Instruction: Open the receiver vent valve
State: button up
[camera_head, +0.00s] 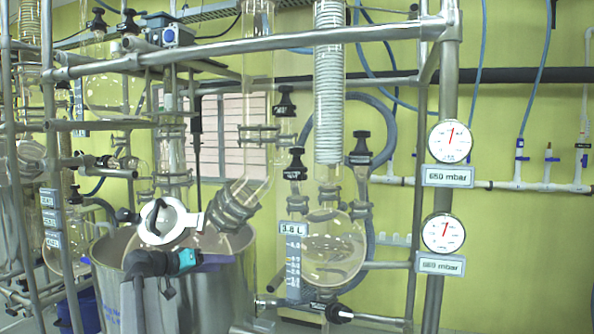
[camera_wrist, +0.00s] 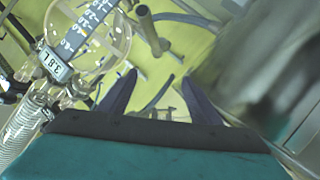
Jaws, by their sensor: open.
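The round glass receiver (camera_head: 335,250) hangs below the coiled condenser, beside a scale marked 3.8 L (camera_head: 293,229). Black-knobbed valves stand around it: one at upper left (camera_head: 296,160), one at upper right (camera_head: 361,145), one at the bottom (camera_head: 338,313). Their tags are too small to read, so I cannot tell which is the vent valve. My gripper (camera_head: 220,262) is left of the receiver, in front of the metal vessel. In the wrist view my gripper (camera_wrist: 158,98) has its two dark fingers apart with nothing between them. The receiver shows tilted there (camera_wrist: 103,40).
A large metal vessel (camera_head: 250,295) stands behind my gripper. Steel frame tubes (camera_head: 240,42) cross above and upright at the right (camera_head: 437,190). Two pressure gauges (camera_head: 450,141) (camera_head: 442,233) hang on the right post. A blurred grey shape fills the wrist view's right side.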

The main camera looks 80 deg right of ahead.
jog(key=s+d+r+m+g, duration=0.2)
jog(key=r+m, duration=0.1)
jog(key=r, duration=0.5)
jog(key=s+d+r+m+g, duration=0.1)
jog(key=s+d+r+m, duration=0.15)
jog(key=r, duration=0.65)
jog(key=m+g+y+p, duration=0.2)
jog(key=m+g, duration=0.2)
jog(key=m, duration=0.2)
send_near(290, 153)
jog(key=a, duration=0.1)
jog(key=shift+w+n, duration=0.25)
jog(key=shift+w, duration=0.25)
jog(key=p+x, duration=0.3)
jog(key=x, duration=0.9)
jog(key=shift+w+d+p, duration=0.1)
jog(key=shift+d+p, duration=0.1)
jog(key=shift+p, duration=0.15)
jog(key=shift+x, duration=0.85)
jog(key=shift+f, duration=0.1)
jog(key=shift+c, duration=0.4)
